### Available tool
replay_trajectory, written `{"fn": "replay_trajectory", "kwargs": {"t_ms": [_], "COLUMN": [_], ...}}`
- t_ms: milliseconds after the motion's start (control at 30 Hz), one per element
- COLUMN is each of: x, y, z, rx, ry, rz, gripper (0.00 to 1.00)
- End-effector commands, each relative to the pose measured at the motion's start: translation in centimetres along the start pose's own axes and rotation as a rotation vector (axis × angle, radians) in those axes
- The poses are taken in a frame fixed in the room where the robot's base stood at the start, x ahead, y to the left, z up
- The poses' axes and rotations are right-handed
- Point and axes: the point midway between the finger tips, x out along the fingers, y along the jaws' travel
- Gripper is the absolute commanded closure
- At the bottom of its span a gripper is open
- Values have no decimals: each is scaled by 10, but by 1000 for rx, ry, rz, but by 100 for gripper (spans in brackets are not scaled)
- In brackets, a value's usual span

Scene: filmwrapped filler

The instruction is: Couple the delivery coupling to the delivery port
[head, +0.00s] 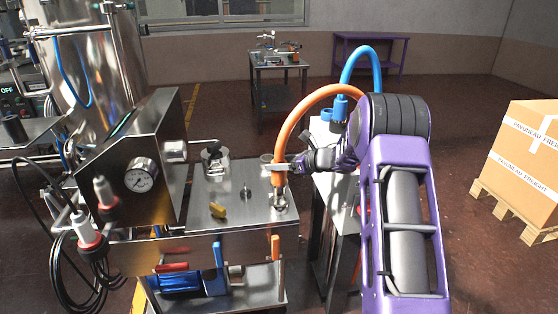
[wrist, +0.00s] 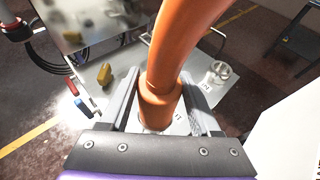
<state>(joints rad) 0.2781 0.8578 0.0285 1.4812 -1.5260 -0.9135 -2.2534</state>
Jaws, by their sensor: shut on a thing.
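The orange hose (head: 298,122) arches over and comes down to the steel bench. Its orange end, which I take as the delivery coupling (wrist: 160,103), is held upright between the jaws of my gripper (head: 279,167). In the wrist view my gripper's two fingers (wrist: 162,112) stand on either side of this end, shut on it. A metal fitting, apparently the delivery port (head: 279,202), shows straight below the hose end near the bench's right front edge. The coupling hides the port in the wrist view. I cannot tell whether the two are fully joined.
A brass-coloured piece (head: 217,211) and a clear jar (head: 216,160) sit on the bench (head: 240,180). A boxed machine with a gauge (head: 141,176) stands at left. A blue hose (head: 362,58) arches behind my arm. A carton (head: 520,165) stands far right.

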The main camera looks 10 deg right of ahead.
Motion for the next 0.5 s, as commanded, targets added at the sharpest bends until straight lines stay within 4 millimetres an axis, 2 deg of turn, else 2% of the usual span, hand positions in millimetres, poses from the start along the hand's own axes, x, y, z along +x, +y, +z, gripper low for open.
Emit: {"fn": "replay_trajectory", "kwargs": {"t_ms": [500], "x": [12], "y": [0], "z": [-27], "rx": [0], "ry": [-2], "rz": [0], "gripper": [100]}}
